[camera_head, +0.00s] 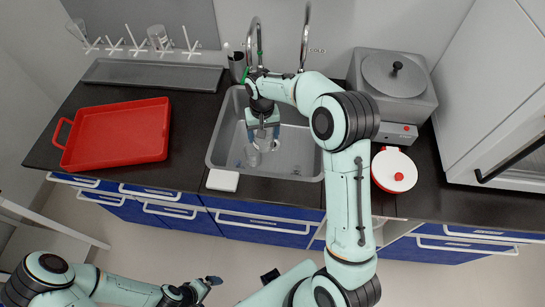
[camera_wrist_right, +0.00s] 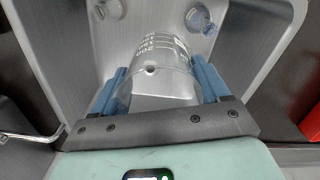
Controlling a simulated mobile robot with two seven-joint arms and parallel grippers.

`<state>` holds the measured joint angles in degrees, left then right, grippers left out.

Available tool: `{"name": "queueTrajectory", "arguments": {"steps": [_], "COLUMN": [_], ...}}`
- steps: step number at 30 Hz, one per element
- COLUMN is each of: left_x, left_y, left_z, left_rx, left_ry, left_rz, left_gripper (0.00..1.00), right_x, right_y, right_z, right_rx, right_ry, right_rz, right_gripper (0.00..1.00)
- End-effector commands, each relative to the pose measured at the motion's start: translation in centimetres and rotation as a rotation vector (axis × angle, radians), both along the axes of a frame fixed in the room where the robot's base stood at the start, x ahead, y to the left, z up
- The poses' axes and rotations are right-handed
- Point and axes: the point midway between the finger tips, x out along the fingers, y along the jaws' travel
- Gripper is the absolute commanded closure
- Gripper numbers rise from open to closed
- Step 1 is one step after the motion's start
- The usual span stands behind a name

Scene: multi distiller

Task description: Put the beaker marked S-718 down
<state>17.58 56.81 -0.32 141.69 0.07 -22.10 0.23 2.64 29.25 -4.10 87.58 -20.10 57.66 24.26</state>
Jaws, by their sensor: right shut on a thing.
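My right gripper (camera_head: 263,124) reaches down over the grey sink (camera_head: 216,150) and is shut on a clear glass beaker (camera_head: 265,143). In the right wrist view the beaker (camera_wrist_right: 160,78) sits between the blue fingers of the gripper (camera_wrist_right: 160,92), with white print on its side that I cannot read as a label. The sink's wall and floor (camera_wrist_right: 145,18) lie beyond it. Whether the beaker touches the sink floor I cannot tell. My left gripper (camera_head: 207,284) is low in the head view, away from the counter; its finger opening is unclear.
A small clear glass-like item (camera_wrist_right: 199,19) lies in the sink beyond the beaker. A red tray (camera_head: 118,135) and a drying rack (camera_head: 150,76) are left of the sink. A grey appliance (camera_head: 392,90) and a white round item with a red knob (camera_head: 394,170) stand right.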

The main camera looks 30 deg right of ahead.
Motion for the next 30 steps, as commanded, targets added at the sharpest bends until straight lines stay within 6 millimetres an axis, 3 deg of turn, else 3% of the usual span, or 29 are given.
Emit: {"name": "queueTrajectory", "arguments": {"steps": [1, 4, 9, 14, 24, 30], "left_x": [-1.2, -1.9, -2.4, -2.5, -2.6, -2.5], "left_y": [0.0, 0.0, 0.0, 0.0, 0.0, 0.0], "left_z": [-1.2, -2.1, -2.6, -2.8, -2.9, -2.8], "left_rx": [0.0, 0.0, 0.001, 0.0, 0.0, 0.0], "left_ry": [0.014, 0.023, 0.027, 0.028, 0.029, 0.028], "left_rz": [0.001, 0.001, 0.0, 0.001, 0.001, 0.0], "left_gripper": [0.0, 0.0, 0.0, 0.0, 0.0, 0.0], "right_x": [-0.5, -0.8, -1.1, -1.1, -1.1, -1.0], "right_y": [-2.5, -6.1, -9.2, -9.5, -9.4, -9.4], "right_z": [-1.1, -1.4, -1.7, -4.7, -13.6, -16.5], "right_rx": [-0.004, -0.008, -0.009, -0.009, -0.009, -0.01], "right_ry": [0.005, -0.002, -0.009, -0.007, -0.008, -0.012], "right_rz": [-0.082, -0.212, -0.323, -0.333, -0.331, -0.329], "right_gripper": [0.63, 0.63, 0.63, 0.63, 0.63, 0.63]}}
